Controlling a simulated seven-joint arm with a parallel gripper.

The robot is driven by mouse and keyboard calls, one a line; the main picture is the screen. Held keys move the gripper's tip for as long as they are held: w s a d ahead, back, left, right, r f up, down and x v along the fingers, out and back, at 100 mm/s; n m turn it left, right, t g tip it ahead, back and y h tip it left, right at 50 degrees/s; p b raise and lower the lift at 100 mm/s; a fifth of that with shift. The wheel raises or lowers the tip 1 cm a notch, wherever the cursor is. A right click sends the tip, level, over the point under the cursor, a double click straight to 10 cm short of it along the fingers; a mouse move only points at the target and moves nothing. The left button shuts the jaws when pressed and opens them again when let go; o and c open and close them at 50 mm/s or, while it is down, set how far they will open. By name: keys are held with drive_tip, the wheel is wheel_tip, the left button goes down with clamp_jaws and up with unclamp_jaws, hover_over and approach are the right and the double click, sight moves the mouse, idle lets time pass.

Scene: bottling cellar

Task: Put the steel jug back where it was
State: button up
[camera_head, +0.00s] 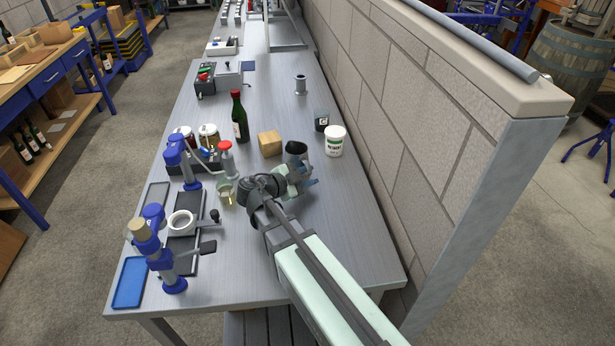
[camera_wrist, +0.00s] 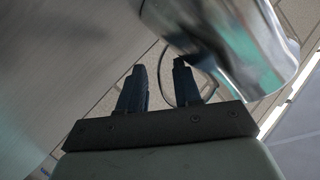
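The steel jug (camera_head: 296,149) is on the grey bench near its middle, with its dark mouth upward. My gripper (camera_head: 306,178) is right at the jug's near side and hides its lower part. In the wrist view the shiny jug body (camera_wrist: 225,40) fills the upper right. My gripper's two dark fingers (camera_wrist: 159,68) stand apart with a clear gap. The jug's thin handle loop shows at the gap and behind the right finger. I cannot tell whether a finger touches it. The jug's base is hidden, so I cannot tell whether it rests flat.
A wooden block (camera_head: 270,143), a dark bottle (camera_head: 239,118), a small dark cup (camera_head: 321,121) and a white tub (camera_head: 335,141) stand around the jug. A glass beaker (camera_head: 227,194) and blue bench devices (camera_head: 160,245) are left. A block wall (camera_head: 400,130) bounds the right side.

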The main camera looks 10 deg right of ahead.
drive_tip(key=shift+r, duration=0.1)
drive_tip(key=shift+s+a+r, duration=0.1)
drive_tip(key=shift+a, duration=0.1)
drive_tip(key=shift+v, duration=3.55)
